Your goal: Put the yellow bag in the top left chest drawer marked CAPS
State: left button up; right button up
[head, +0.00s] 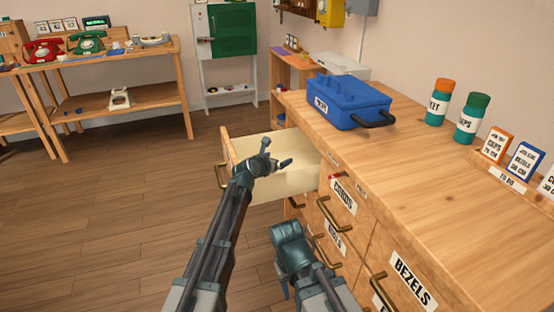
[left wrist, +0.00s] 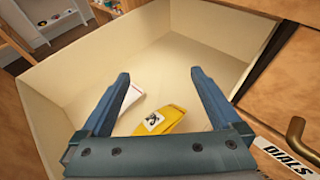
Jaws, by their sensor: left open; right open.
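The yellow bag (left wrist: 172,120) with a small white label lies inside the open drawer in the left wrist view, its lower part hidden by my gripper. My left gripper (left wrist: 163,75) is open above it, fingers apart with nothing between them; in the head view this gripper (head: 274,160) is over the drawer. The open drawer (head: 240,150) is cream inside and pulled out at the far end of the wooden chest. Its front label cannot be seen. My right gripper (head: 285,272) is open, low beside the chest front, its fingertips hard to make out.
A white item (left wrist: 130,98) lies in the drawer beside the bag. The chest top (head: 430,190) holds a blue box (head: 345,100), two jars and small cards. Brass handles stick out of closed drawers, one marked BEZELS (head: 412,280). Floor to the left is clear.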

pick_arm(q)
jog(key=shift+r+p, duration=0.35)
jog(key=p+v, duration=0.4)
jog(key=v, duration=0.8)
jog(key=shift+p, duration=0.4)
